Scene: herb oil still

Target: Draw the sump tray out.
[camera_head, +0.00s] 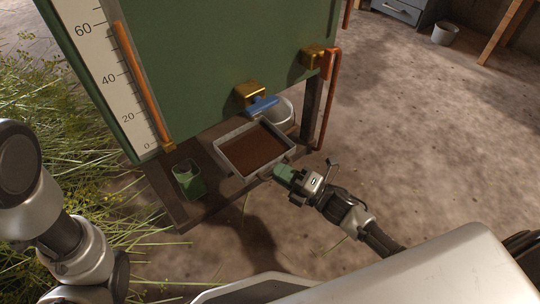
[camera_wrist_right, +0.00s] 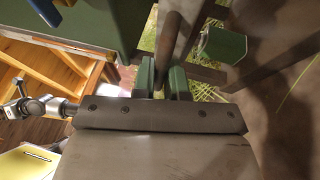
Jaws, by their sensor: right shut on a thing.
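The sump tray (camera_head: 229,162) is a shallow grey box with a brown floor or contents, lying on the dark low shelf under the green still body (camera_head: 220,60). My right gripper (camera_head: 284,173) is at the tray's front edge, near its right corner, shut on what looks like the tray's front. The exact grip is hidden by the green fingers. In the right wrist view the two green fingers (camera_wrist_right: 163,82) stand close together, with a dark grey-brown bar running behind or between them. My left gripper is outside the picture; only my left arm shows.
A green cup (camera_head: 188,181) stands left of the tray. A blue-handled brass valve (camera_head: 262,104) hangs over the tray's back, with a pale rounded vessel (camera_head: 281,112) behind. A copper pipe (camera_head: 328,105) and dark leg stand right. Bare floor (camera_head: 400,150) lies right; grass grows left.

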